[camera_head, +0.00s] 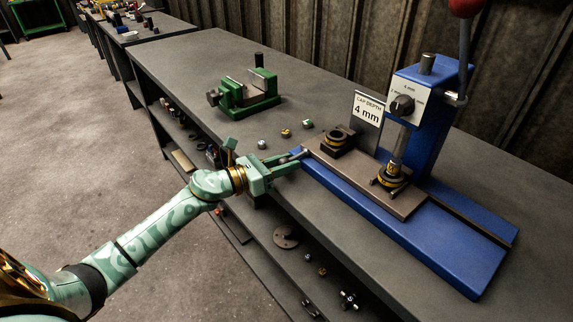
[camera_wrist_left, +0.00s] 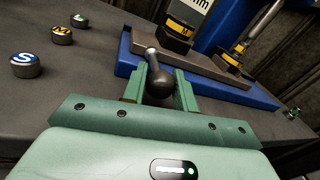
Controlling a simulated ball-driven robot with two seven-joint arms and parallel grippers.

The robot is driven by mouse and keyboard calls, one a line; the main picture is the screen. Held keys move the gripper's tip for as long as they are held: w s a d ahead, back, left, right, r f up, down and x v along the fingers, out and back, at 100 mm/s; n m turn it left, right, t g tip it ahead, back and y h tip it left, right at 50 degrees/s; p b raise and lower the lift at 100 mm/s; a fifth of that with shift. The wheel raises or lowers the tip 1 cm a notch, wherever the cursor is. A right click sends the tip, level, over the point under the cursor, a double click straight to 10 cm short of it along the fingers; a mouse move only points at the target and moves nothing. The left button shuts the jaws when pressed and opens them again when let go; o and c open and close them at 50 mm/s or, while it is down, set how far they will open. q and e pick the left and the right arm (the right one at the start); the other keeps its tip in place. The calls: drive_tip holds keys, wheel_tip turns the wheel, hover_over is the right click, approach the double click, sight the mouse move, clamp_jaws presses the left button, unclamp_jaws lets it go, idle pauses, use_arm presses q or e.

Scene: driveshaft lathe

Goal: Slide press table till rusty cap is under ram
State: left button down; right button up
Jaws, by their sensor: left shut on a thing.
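The press table (camera_head: 365,178) is a flat brown plate on the blue press base (camera_head: 400,235). My left gripper (camera_head: 299,157) is shut on the dark ball-ended handle at the table's left end; the ball (camera_wrist_left: 160,84) sits between its jaws in the wrist view. A dark holder with a yellow band (camera_head: 338,142) stands on the table's left part. A second yellow-banded holder (camera_head: 390,175) stands on its right part, below the grey ram (camera_head: 399,148). I cannot tell which holder carries the rusty cap. My right gripper is out of view.
A sign reading "CAP DEPTH 4 mm" (camera_head: 368,108) stands behind the table. A green vise (camera_head: 246,93) sits farther left on the bench. Several small lettered caps lie near my gripper, one marked S (camera_wrist_left: 25,64). The bench's front edge is close below my arm.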

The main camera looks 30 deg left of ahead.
use_arm(q)
drive_tip(key=c, duration=1.3)
unclamp_jaws()
drive_tip(key=shift+w+a+r, duration=0.1)
drive_tip(key=shift+a+r, duration=0.05)
drive_tip(key=shift+a, duration=0.15)
drive_tip(key=shift+o, duration=0.9)
drive_tip(key=shift+a, duration=0.1)
drive_tip(key=shift+s, duration=0.35)
drive_tip(key=p+v, duration=0.1)
drive_tip(key=v, duration=1.4)
drive_tip(key=shift+s+a, duration=0.2)
drive_tip(key=shift+a, duration=0.1)
